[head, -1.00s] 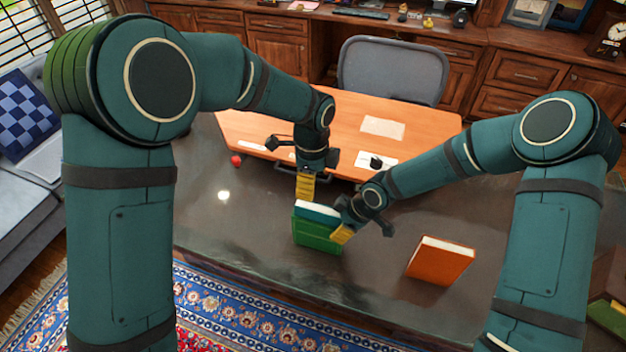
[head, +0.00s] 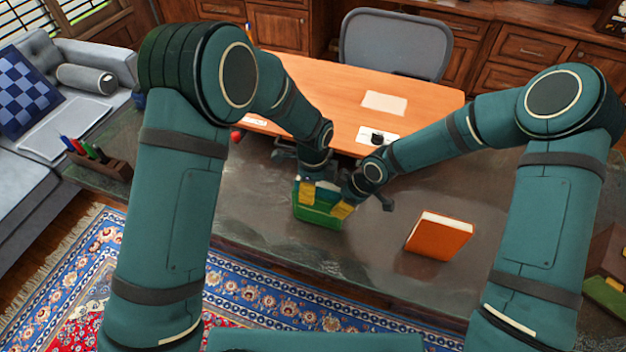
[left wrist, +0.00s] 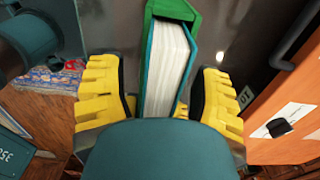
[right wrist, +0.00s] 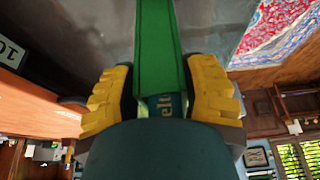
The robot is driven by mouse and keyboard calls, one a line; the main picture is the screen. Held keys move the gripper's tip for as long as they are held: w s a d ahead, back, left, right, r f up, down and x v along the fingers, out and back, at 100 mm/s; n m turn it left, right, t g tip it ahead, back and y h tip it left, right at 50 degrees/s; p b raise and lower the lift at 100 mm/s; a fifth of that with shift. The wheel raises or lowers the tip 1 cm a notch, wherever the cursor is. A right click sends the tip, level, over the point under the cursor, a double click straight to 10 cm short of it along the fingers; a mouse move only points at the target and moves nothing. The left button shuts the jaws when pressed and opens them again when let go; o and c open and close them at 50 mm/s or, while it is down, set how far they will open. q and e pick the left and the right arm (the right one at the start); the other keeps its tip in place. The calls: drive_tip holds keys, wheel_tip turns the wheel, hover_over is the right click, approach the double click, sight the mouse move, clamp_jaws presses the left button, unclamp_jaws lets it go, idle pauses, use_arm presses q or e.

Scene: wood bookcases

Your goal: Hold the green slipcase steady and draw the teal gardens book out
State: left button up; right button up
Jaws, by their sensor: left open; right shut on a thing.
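The green slipcase (head: 316,213) stands on the dark desk, and the teal gardens book (left wrist: 168,70) sits in it with its white pages showing. The book's end sticks out of the slipcase's open end. My left gripper (head: 306,190) is over that end, open, with one yellow finger on each side of the book; gaps show in the left wrist view. My right gripper (head: 343,209) is shut on the slipcase, which runs between its fingers in the right wrist view (right wrist: 157,55). A teal strip with partial lettering shows there. The left hand hides most of the book in the head view.
A wooden-topped desk section (head: 350,95) with papers lies behind. A pen holder (head: 97,160) stands at the left end. A grey chair (head: 396,43) is beyond.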

use_arm(q)
clamp_jaws()
idle(0.4)
drive_tip(key=shift+d+r, duration=0.1)
drive_tip(key=shift+r, duration=2.15)
drive_tip(key=shift+w+r, duration=0.1)
drive_tip(key=shift+r, duration=1.5)
drive_tip(key=shift+r, duration=0.1)
